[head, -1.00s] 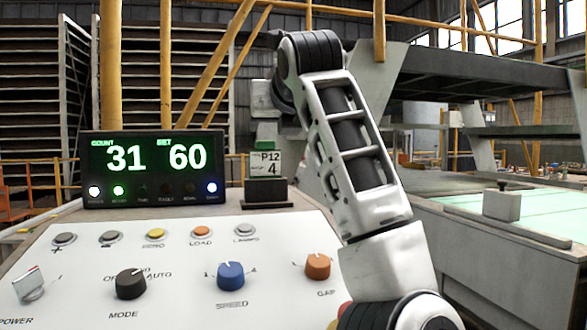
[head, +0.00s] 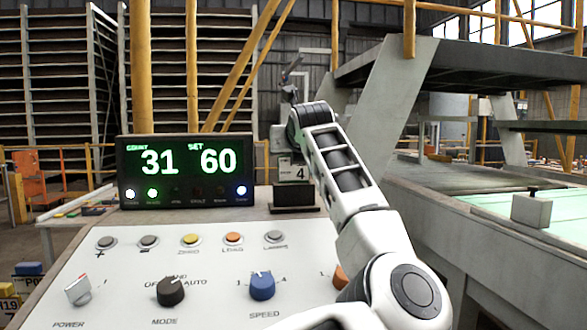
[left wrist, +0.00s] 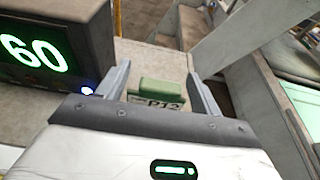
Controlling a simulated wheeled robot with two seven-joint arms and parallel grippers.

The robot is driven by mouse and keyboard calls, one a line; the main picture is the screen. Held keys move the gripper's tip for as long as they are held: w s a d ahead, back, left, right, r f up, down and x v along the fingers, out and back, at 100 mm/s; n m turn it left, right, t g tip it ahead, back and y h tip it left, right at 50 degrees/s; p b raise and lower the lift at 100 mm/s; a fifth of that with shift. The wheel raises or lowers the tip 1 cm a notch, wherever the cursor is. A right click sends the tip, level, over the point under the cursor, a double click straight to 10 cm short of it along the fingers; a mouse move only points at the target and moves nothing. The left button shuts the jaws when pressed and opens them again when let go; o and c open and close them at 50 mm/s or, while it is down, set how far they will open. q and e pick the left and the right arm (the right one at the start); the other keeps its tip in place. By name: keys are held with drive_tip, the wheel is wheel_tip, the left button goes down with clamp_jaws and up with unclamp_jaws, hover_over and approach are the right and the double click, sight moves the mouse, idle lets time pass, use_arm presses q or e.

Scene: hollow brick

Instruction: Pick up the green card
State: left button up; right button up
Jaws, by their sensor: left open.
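My left gripper (left wrist: 157,78) is open, with one finger on each side of the green piece in the picture. I cannot tell whether the fingers touch it. In the head view the fingers cannot be made out clearly. My right gripper is not in view.
A counter display (head: 185,170) reading 31 and 60 stands left of the holder, close to the left finger in the wrist view. A sloped control panel (head: 120,275) with knobs and buttons lies in front. A conveyor (head: 470,250) with a pale green surface runs at the right.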

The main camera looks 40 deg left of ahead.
use_arm(q)
drive_tip(key=shift+w+a+f, duration=0.2)
drive_tip(key=shift+w+a, duration=0.2)
drive_tip(key=shift+a, duration=0.05)
drive_tip(key=c, duration=1.1)
drive_tip(key=shift+o, duration=0.2)
drive_tip(key=shift+r, duration=0.1)
